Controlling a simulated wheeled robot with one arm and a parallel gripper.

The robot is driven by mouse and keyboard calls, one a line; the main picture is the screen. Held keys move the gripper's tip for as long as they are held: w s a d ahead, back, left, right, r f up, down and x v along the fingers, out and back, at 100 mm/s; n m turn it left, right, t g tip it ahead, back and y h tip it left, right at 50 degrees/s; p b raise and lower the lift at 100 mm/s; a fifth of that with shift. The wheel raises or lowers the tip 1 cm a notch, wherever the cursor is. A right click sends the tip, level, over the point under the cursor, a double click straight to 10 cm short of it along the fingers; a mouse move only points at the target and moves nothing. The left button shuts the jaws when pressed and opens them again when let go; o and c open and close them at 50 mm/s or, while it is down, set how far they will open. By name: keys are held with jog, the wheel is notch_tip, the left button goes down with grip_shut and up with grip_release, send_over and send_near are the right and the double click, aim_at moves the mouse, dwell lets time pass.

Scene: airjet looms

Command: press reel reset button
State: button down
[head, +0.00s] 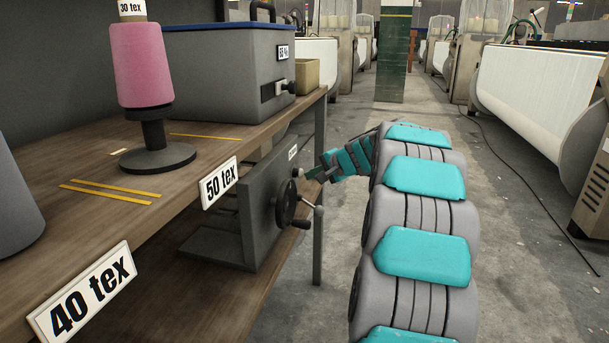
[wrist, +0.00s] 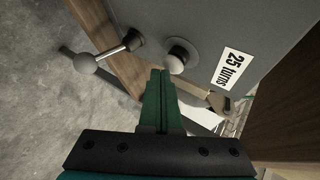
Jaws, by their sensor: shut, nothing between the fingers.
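A grey reel unit (head: 262,200) with a handwheel (head: 287,204) is mounted below the wooden shelf in the head view. A small round button (head: 297,172) sticks out of its front panel above the wheel. In the wrist view the button (wrist: 180,55) is a pale round cap on a collar, beside a label (wrist: 231,71) reading "25 turns". My gripper (head: 314,174) is beside the button in the head view. In the wrist view my gripper (wrist: 161,72) is shut and empty, its green fingertips close to the cap, slightly left and below. Contact cannot be told.
Above are the wooden shelf (head: 120,225), a pink yarn cone (head: 140,65) and a grey box (head: 225,70). The aisle floor (head: 510,220) to the right is mostly clear, with a cable across it.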

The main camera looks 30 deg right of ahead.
jog(key=shift+w+a, duration=0.1)
dwell(0.4)
jog(key=shift+s+d, duration=0.6)
jog(key=shift+s, duration=0.15)
jog(key=shift+s+d, duration=1.6)
jog(key=shift+s, duration=0.3)
